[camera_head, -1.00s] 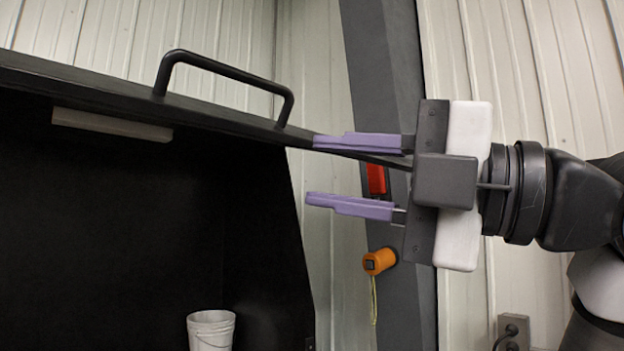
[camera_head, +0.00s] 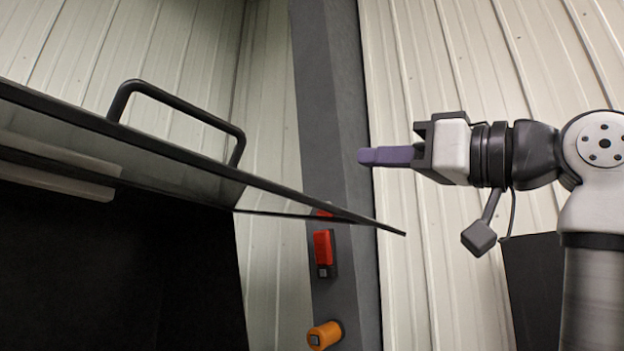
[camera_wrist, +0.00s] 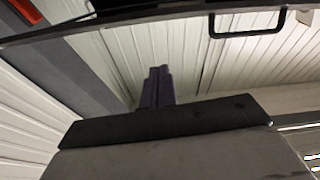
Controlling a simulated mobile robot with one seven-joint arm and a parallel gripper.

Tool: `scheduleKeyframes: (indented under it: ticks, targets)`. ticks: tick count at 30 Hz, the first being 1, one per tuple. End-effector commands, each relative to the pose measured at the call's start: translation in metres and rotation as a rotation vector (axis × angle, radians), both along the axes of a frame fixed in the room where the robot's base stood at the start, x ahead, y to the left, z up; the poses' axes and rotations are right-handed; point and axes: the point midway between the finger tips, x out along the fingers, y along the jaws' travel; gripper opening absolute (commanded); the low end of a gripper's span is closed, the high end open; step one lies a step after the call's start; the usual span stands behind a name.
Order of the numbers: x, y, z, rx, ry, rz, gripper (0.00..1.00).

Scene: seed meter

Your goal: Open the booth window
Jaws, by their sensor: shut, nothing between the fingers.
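The booth window is a dark-framed glass pane (camera_head: 290,203), swung out at a tilt from the dark booth at left. Its underside shows. A black bar handle (camera_head: 185,107) stands on its upper side. In the wrist view the window's edge (camera_wrist: 140,18) crosses the top, with the handle (camera_wrist: 248,33) at upper right. My gripper (camera_head: 364,157) has its purple fingers together and empty. In the head view it appears right of the handle and above the pane's outer right tip, apart from both. The closed fingers also show in the wrist view (camera_wrist: 158,72).
A grey post (camera_head: 335,120) stands behind the pane, bearing a red box (camera_head: 323,248) and an orange knob-like item (camera_head: 324,335). Ribbed pale wall panels (camera_head: 480,60) form the background. A pale bar (camera_head: 60,183) shows under the pane at left. Space around my gripper looks clear.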

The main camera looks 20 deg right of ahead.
Motion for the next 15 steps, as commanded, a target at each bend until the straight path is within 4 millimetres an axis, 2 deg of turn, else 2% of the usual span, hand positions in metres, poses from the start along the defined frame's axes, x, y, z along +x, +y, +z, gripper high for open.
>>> scheduleKeyframes:
  ticks: [3, 6, 11, 15]
  targets:
    - [0.002, -0.009, 0.007, 0.083, 0.060, -0.002, 0.00]
    - [0.006, -0.008, 0.010, 0.105, 0.076, -0.002, 0.00]
    - [0.023, 0.004, 0.016, 0.102, 0.075, -0.001, 0.00]
    - [0.047, 0.020, 0.024, 0.102, 0.075, 0.001, 0.00]
